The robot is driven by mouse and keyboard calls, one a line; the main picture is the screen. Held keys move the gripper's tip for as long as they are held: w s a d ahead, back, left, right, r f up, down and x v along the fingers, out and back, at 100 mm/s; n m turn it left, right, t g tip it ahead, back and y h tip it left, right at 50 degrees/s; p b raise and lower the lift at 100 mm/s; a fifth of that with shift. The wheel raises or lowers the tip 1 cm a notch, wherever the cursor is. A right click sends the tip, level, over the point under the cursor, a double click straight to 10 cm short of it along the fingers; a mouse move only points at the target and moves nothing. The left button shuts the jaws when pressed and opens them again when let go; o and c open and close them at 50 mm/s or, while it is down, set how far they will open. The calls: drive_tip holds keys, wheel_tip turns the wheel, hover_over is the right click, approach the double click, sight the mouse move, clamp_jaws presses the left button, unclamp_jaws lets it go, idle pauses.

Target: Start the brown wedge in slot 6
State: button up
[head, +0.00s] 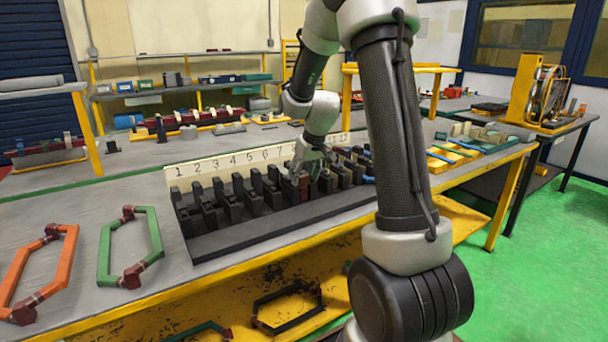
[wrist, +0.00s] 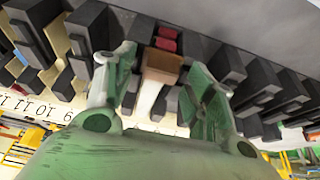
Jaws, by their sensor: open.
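The black stator row (head: 280,214) stands on the table, with numbers on a pale strip behind it; the 6 (head: 266,155) shows left of my gripper (head: 314,163). In the wrist view my gripper (wrist: 161,62) is open, with one finger on each side of the brown wedge (wrist: 163,64). A gap shows between the wedge and each finger. A red coil part (wrist: 167,38) lies just beyond the wedge among the black teeth. It cannot be told which slot the wedge is over or how deep it sits. In the head view my gripper hides most of this spot.
An orange coil (head: 42,268) and a green coil (head: 130,245) lie on the table at left. Blue-ended parts and yellow trays (head: 455,150) lie at right. Tall black teeth stand close on both sides of my fingers.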

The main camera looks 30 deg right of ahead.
drive_tip(key=v, duration=1.2)
